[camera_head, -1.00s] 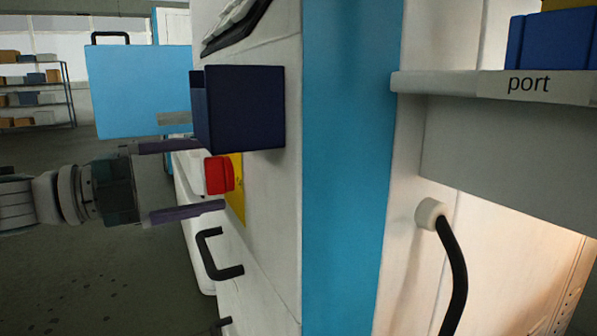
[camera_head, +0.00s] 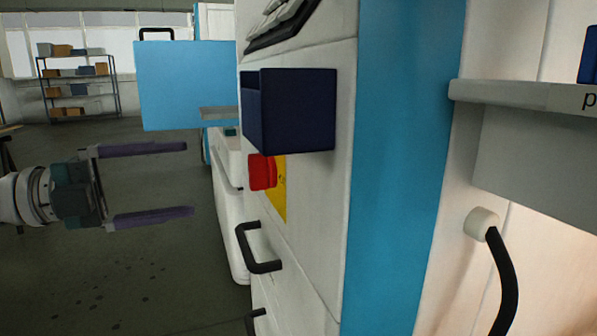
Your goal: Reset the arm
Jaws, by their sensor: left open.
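My left gripper (camera_head: 188,180) comes in from the left, its two purple-grey fingers spread wide and pointing right. Nothing is between the fingers. It hangs in free air to the left of the white and blue machine (camera_head: 400,170). A red button (camera_head: 262,172) on a yellow plate (camera_head: 280,190) sits on the machine's side, right of the fingertips and apart from them. A dark blue box (camera_head: 298,112) is fixed just above the button. My right gripper is not in view.
Black handles (camera_head: 258,250) stick out of the machine's side below the button. A light blue panel (camera_head: 185,85) stands behind, with a storage rack (camera_head: 78,85) far back. The floor at left is open.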

